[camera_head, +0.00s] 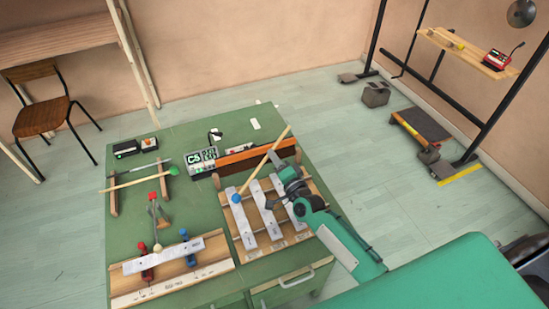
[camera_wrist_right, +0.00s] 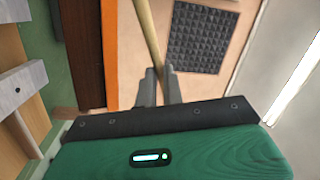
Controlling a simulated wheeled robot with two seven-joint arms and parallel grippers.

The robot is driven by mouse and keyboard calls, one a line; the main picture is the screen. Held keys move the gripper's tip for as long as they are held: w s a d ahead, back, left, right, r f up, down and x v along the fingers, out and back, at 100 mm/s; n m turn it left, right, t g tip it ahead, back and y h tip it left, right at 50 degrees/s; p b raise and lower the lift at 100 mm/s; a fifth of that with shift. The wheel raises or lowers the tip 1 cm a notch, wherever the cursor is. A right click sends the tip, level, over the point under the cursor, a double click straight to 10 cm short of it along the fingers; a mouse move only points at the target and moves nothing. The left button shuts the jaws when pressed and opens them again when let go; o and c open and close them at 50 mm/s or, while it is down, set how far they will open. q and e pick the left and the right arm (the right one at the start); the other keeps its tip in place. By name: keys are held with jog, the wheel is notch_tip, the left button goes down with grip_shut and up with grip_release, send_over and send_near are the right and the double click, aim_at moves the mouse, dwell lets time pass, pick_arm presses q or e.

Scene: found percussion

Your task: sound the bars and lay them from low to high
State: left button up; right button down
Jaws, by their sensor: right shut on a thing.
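My right gripper (camera_head: 283,168) is shut on a mallet with a pale wooden shaft (camera_head: 271,150) and a blue head (camera_head: 236,198). The shaft also shows between the fingers in the right wrist view (camera_wrist_right: 148,35). The blue head appears over the upper end of the leftmost metal bar (camera_head: 243,223); contact cannot be told. More bars, including a middle one (camera_head: 265,211), lie side by side on a wooden rack (camera_head: 285,243), partly hidden by my right arm. My left gripper is out of view.
A green-headed mallet (camera_head: 140,179) rests across a wooden stand (camera_head: 113,197). A display reading C5 (camera_head: 195,158) stands behind, near an orange-brown wooden piece (camera_head: 240,158). Bare green tabletop (camera_head: 205,215) lies between.

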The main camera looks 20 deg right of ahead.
notch_tip(320, 180, down, 6)
jog(key=a+n+b, duration=0.1)
jog(key=n+b, duration=0.1)
jog(key=b, duration=0.4)
notch_tip(320, 180, up, 6)
jog(key=p, duration=0.5)
jog(key=shift+s+a+r+p, duration=0.2)
jog(key=shift+s+r+p, duration=0.05)
jog(key=shift+s+p, duration=0.1)
dwell(1.1)
